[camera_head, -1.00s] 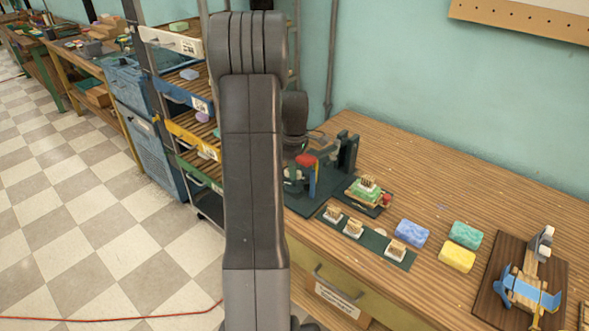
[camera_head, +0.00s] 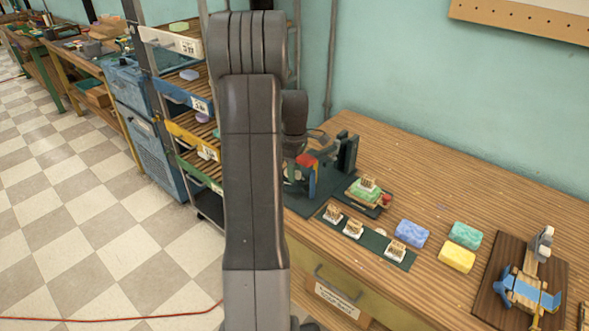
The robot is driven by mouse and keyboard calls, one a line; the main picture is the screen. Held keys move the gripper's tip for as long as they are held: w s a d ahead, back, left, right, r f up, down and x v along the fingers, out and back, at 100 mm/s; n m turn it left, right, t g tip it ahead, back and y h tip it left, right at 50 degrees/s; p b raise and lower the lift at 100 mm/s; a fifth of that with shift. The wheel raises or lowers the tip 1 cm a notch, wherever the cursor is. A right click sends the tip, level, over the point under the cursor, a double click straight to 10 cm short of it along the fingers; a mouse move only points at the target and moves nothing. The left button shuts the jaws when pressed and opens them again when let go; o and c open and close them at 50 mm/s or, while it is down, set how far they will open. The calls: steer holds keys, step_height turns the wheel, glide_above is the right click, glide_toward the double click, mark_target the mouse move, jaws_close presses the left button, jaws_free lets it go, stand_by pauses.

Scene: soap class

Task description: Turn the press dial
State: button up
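The press (camera_head: 346,152) stands on a dark green base at the left end of the wooden workbench, with a dark upright post at its back right. A red part (camera_head: 306,160) with a blue and yellow strip below it shows at the press; I cannot tell whether this is the dial. My arm hides the left side of the press. My gripper is at or near the press, behind my arm, and its fingers cannot be made out.
Right of the press are a small dark plate with a green soap (camera_head: 367,192), a green strip with stamps (camera_head: 352,229), blue (camera_head: 412,233), green (camera_head: 465,235) and yellow (camera_head: 457,257) soaps, and a wooden board (camera_head: 482,292) holding a blue device. A shelf rack (camera_head: 190,123) stands left.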

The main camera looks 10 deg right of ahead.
step_height(320, 180, up, 14)
steer(key=shift+f, duration=0.15)
stand_by(0.4)
step_height(320, 180, down, 14)
steer(key=shift+r, duration=0.1)
stand_by(0.5)
